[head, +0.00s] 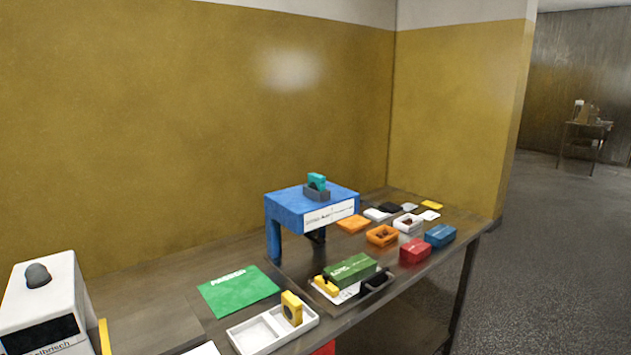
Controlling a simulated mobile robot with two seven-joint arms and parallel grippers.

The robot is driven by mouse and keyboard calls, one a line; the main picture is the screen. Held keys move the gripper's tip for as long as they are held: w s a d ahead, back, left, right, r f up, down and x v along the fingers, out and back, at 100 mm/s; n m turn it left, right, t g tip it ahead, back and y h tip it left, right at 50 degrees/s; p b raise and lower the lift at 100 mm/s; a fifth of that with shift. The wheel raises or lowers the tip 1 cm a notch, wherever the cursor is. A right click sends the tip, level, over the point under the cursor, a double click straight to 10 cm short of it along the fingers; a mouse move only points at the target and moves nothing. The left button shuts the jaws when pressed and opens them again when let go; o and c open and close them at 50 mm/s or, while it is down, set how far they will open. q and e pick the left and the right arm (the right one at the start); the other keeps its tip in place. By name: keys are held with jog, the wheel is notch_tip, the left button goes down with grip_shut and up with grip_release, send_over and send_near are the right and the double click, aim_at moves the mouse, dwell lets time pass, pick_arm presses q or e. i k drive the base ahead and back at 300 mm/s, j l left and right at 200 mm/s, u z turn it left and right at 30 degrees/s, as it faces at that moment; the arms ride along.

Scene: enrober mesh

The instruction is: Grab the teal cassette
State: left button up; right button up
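The teal cassette (317,182) is a small block that stands upright in a dark grey holder (316,194). The holder sits on top of a blue stand (285,197) with a white label on its front. The stand is on the long dark table by the mustard wall. Neither of my grippers shows in the head view.
A white tray (250,337) with a yellow cassette (291,308) stands in front, beside a green mat (238,290). A green box (350,270) lies before the stand. Red (415,250) and blue (440,235) boxes are near the right edge. A white machine (50,285) is at left.

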aim_at(317, 181)
jog(key=i+l+u, duration=0.25)
jog(key=i+l, duration=0.25)
jog(key=l, duration=0.15)
jog(key=i+l+u, duration=0.15)
jog(key=l, duration=0.25)
jog(key=i+l+u, duration=0.15)
jog(key=l, duration=0.25)
jog(key=i, duration=0.1)
